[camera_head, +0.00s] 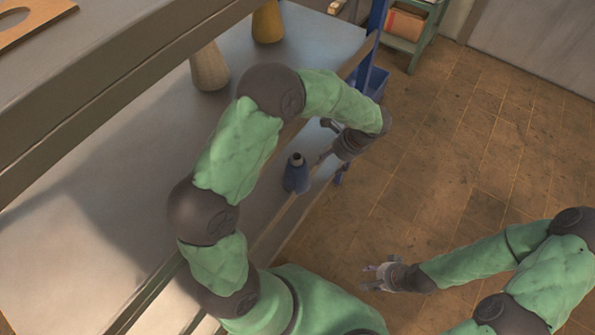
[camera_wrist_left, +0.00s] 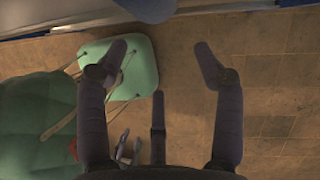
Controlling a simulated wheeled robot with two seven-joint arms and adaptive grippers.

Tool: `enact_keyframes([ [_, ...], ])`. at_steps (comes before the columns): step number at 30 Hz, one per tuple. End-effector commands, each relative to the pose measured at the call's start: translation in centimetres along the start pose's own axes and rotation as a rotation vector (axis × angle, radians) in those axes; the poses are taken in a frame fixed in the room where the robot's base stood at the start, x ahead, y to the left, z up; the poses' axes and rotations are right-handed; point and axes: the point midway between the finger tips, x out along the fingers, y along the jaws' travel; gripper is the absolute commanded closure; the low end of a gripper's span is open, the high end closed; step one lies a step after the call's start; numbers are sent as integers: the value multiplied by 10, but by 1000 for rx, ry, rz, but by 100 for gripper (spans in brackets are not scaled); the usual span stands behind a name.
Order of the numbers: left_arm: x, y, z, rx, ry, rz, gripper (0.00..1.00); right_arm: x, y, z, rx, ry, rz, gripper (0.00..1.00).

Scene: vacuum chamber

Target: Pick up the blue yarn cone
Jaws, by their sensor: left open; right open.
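The blue yarn cone (camera_head: 296,176) stands upright near the edge of the grey table, with a dark tip. My left gripper (camera_head: 326,140) is open and empty, beside the cone on its upper right in the head view, with a gap between them. In the left wrist view its fingers (camera_wrist_left: 160,58) are spread wide. A blue rounded shape (camera_wrist_left: 150,9), apparently the cone, is cut off by the top edge there, beyond the fingertips. My right gripper (camera_head: 371,277) is open and empty over the floor, away from the table.
The grey table (camera_head: 110,200) also holds a beige cone (camera_head: 209,70) and a yellow cone (camera_head: 267,22) farther back. A grey upper shelf (camera_head: 120,70) overhangs it at left. A green rack (camera_head: 412,48) stands at the back. The tiled floor (camera_head: 470,150) at right is clear.

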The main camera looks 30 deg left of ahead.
Motion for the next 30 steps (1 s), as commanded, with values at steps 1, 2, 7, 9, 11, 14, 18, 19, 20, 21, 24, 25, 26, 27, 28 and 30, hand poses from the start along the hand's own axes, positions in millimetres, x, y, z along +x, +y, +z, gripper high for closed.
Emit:
enact_keyframes([
  [1, 6, 0, 9, -4, 1, 2, 32, 4, 1, 0, 0, 0, 0, 50],
  [2, 8, 0, 14, -4, 2, 2, 32, 5, 2, 0, 0, 0, 0, 50],
  [7, 18, 1, 37, -4, 1, 3, 32, 10, 4, 0, 0, 0, 0, 50],
  [9, 20, 1, 43, -4, 2, 3, 32, 11, 4, -1, 0, 0, 0, 50],
  [11, 21, 1, 46, -4, 2, 2, 32, 12, 4, -1, 0, 0, 0, 50],
  [14, 22, 1, 49, -3, 2, 2, 32, 12, 4, -1, 0, 1, 0, 50],
  [18, 27, 1, 59, -4, 3, 3, 32, 15, 5, -1, 0, 1, 0, 50],
  [19, 28, 0, 62, -5, 3, 2, 32, 16, 6, -1, 0, 1, 0, 50],
  [20, 30, 0, 66, -5, 3, 2, 32, 17, 6, -1, 0, 1, 0, 50],
  [21, 32, 0, 71, -6, 3, 2, 32, 18, 6, -1, 0, 1, 0, 50],
  [24, 39, 1, 86, -7, 3, 3, 32, 22, 8, -1, 0, 1, 0, 50],
  [25, 41, 1, 90, -7, 3, 3, 32, 24, 8, -1, 0, 1, 0, 50],
  [26, 42, 1, 94, -7, 3, 3, 32, 24, 9, -1, 0, 1, 0, 50],
  [27, 48, 1, 92, -3, 3, 3, 32, 28, 10, -2, 0, 1, 0, 50],
  [28, 51, 1, 92, -2, 3, 3, 32, 30, 10, -2, 0, 1, 0, 50],
  [30, 53, 1, 92, -2, 2, 3, 32, 31, 11, -2, 0, 1, 0, 50],
])
